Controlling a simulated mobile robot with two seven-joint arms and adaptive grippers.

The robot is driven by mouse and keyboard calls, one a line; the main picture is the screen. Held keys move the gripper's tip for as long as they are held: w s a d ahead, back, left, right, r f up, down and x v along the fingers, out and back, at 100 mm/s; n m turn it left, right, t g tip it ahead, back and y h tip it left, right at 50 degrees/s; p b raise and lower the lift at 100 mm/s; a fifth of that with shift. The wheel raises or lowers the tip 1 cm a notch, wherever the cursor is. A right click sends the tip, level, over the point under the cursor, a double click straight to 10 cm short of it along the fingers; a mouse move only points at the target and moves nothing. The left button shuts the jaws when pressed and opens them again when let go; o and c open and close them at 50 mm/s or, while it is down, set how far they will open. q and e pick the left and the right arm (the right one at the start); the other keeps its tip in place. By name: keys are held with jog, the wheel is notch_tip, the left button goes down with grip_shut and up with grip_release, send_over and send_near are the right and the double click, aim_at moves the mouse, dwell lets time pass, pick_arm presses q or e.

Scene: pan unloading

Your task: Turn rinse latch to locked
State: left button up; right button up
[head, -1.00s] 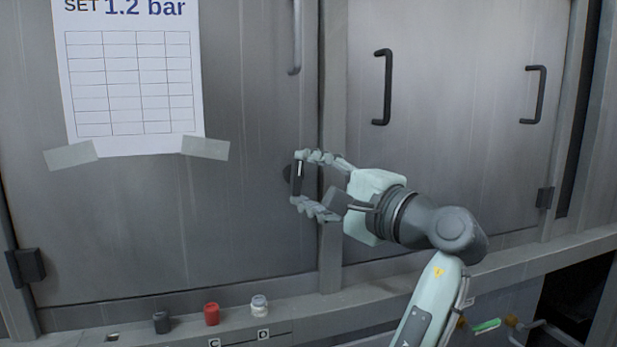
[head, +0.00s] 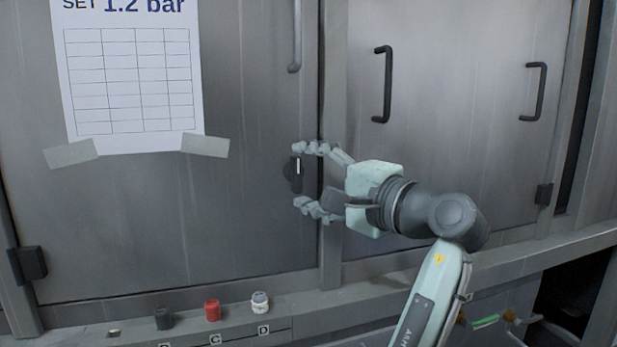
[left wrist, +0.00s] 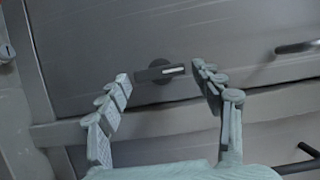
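The rinse latch (head: 294,173) is a small dark knob on the left steel door, near the door's right edge. Its bar stands upright in the head view, with a white mark on the upper half. In the left wrist view the latch (left wrist: 160,73) lies between the fingers, its bar pointing across from one to the other and the white mark at the right. My left gripper (head: 298,177) is open, one finger above the latch and one below, with gaps to both. My right gripper is not in view.
A black handle (head: 382,85) and a second one (head: 535,92) are on the right door. A grey bar handle (head: 296,38) hangs above the latch. Black, red (head: 212,310) and white knobs sit on the ledge below. A paper sheet (head: 133,85) is taped at left.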

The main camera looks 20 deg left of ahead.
pick_arm(q)
jog(key=shift+d, duration=0.1)
jog(key=v, duration=1.2)
